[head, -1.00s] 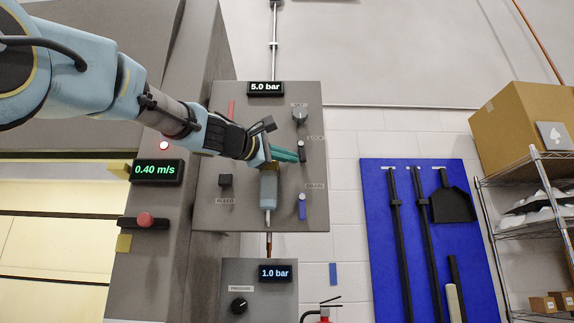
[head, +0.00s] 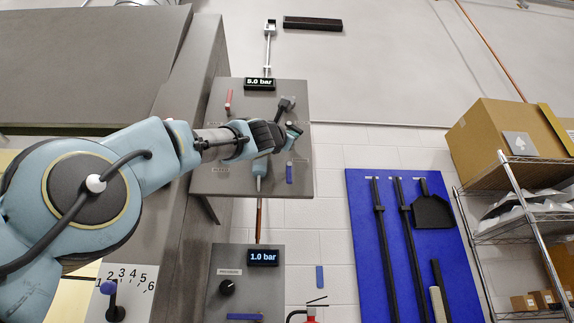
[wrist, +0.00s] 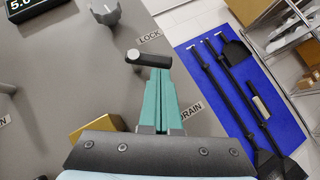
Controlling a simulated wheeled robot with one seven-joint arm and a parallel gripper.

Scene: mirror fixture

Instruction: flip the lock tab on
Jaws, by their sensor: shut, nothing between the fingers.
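The lock tab (wrist: 150,61) is a small dark lever with a silver round end, below the LOCK label (wrist: 149,37) on the grey panel (wrist: 60,90). In the wrist view it lies nearly level, silver end to the left, tilted slightly down to the right. My gripper (wrist: 159,74) is shut and empty. Its teal fingertips are at the lower edge of the tab's right part; I cannot tell whether they touch it. In the head view my gripper (head: 294,131) is at the panel's right side and the tab is mostly hidden there.
A blue drain handle (head: 289,172) hangs below my gripper. A grey knob (wrist: 105,12) is above left of the tab, and a brass-coloured block (wrist: 95,127) is left of my fingers. A red handle (head: 228,100) is at the panel's upper left. A blue tool board (head: 365,240) stands to the right.

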